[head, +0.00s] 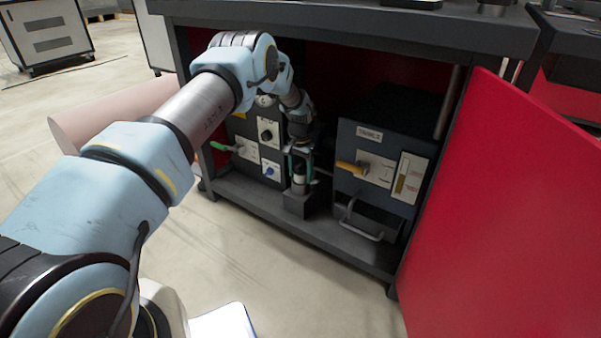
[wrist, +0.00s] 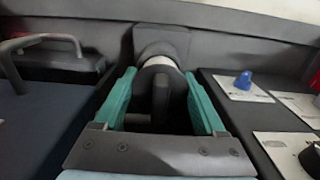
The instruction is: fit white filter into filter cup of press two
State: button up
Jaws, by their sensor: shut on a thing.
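My gripper (head: 300,157) points down inside the open cabinet, between two machines. In the wrist view its two teal fingers (wrist: 160,85) stand on either side of a dark round body. A pale band of the white filter (wrist: 162,62) shows between the fingertips, and the gripper is shut on it. In the head view the filter (head: 299,171) is a small pale piece below the fingers. Directly under it stands a dark upright holder on a block (head: 298,203), which looks like the filter cup. I cannot tell whether the filter is seated in it or just above.
To the right is a dark machine (head: 370,135) with an orange lever (head: 352,168) and a loop handle (head: 362,222). To the left is a panel with knobs (head: 265,131) and a green-handled lever (head: 220,146). The red door (head: 505,220) stands open at right. Room beside the gripper is narrow.

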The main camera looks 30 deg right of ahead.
aim_at(300, 164)
jog(key=shift+f, duration=0.15)
jog(key=o, duration=1.4)
jog(key=shift+c, duration=0.2)
notch_tip(300, 164, up, 8)
jog(key=shift+f+p, duration=0.2)
jog(key=shift+p, duration=0.95)
jog(key=shift+f, duration=0.1)
